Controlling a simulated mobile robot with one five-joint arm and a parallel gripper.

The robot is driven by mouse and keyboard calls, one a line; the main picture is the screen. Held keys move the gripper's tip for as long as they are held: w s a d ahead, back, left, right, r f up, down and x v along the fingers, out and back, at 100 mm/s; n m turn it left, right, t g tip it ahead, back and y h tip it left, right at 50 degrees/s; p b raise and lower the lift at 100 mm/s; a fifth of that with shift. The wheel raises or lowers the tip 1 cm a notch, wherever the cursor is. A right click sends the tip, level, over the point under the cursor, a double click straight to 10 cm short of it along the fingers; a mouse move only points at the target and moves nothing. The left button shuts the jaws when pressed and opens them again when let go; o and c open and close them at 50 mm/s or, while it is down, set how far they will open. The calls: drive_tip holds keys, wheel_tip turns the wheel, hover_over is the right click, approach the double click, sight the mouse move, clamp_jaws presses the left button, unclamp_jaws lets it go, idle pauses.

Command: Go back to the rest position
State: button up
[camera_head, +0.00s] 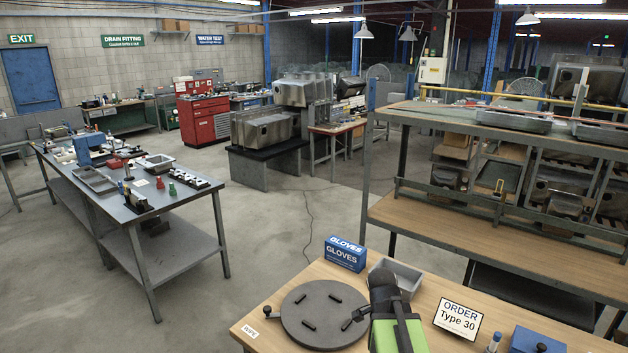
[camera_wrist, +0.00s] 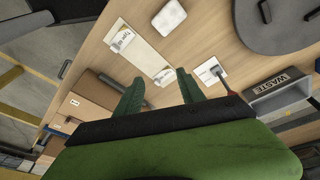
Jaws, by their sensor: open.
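My gripper (camera_wrist: 158,90) shows in the wrist view as two dark green fingers, spread apart with nothing between them. It is above the wooden bench (camera_wrist: 205,40), apart from the things on it. In the head view my green and black arm (camera_head: 398,332) stands at the bottom, right of the round grey plate (camera_head: 325,310). The fingertips cannot be made out there.
A blue gloves box (camera_head: 345,253), a grey bin (camera_head: 405,277) and an order card (camera_head: 457,318) stand near my arm. The wrist view shows a waste bin (camera_wrist: 280,100), a cardboard box (camera_wrist: 85,108) and a white block (camera_wrist: 168,17). A shelved rack (camera_head: 470,225) stands behind the bench.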

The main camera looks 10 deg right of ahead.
drive_tip(key=a+f+n+y+b, duration=0.1)
drive_tip(key=a+f+n+y, duration=0.2)
drive_tip(key=a+n, duration=1.3)
drive_tip(key=a, duration=0.4)
drive_tip(key=shift+w+b, duration=0.3)
drive_tip(key=shift+a, duration=0.1)
drive_tip(key=shift+c, duration=0.5)
